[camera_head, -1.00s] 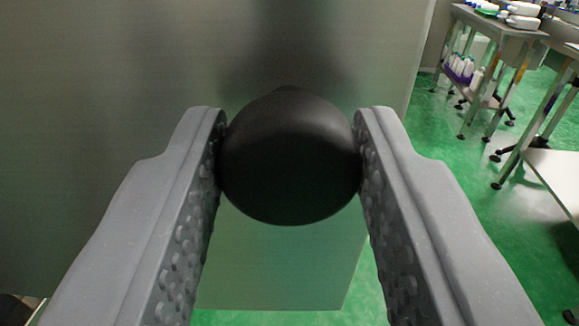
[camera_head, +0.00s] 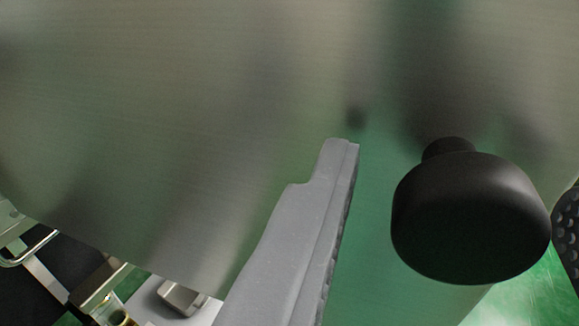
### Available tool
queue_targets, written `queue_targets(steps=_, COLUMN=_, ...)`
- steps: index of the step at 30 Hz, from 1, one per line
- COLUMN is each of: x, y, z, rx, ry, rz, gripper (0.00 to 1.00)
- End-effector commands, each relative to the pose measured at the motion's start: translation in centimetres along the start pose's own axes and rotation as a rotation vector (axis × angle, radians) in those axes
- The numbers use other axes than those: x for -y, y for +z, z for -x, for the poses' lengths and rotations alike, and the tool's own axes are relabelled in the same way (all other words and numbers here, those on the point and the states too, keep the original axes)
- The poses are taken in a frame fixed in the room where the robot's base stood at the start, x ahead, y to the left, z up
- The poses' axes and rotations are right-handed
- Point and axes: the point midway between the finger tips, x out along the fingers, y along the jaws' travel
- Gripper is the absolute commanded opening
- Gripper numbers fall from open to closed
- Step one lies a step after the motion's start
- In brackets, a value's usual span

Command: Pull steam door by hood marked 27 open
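The steam door (camera_head: 180,110) is a brushed metal panel that fills most of the view. Its black round knob (camera_head: 470,220) sticks out on a short neck at the right. My gripper (camera_head: 460,168) is open, with its grey fingers wide apart. The knob lies between the fingers in the picture, nearer the right finger, which shows only in part at the right edge. A clear gap separates the left finger from the knob. No mark 27 or hood is readable here.
Below the door at lower left are a white surface with a metal block (camera_head: 182,298), a glass vessel (camera_head: 112,312) and a metal bar handle (camera_head: 32,250). Green floor (camera_head: 530,300) shows at lower right.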

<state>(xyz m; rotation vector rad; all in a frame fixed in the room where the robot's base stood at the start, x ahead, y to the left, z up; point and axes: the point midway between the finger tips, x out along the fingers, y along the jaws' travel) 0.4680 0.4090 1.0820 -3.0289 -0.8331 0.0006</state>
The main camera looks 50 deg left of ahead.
Motion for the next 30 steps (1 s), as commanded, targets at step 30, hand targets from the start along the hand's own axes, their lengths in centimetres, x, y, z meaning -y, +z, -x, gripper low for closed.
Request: queue_targets(steps=30, x=0.3, y=0.0, z=9.7, rx=-0.003, ry=-0.005, rz=0.002, gripper=0.55)
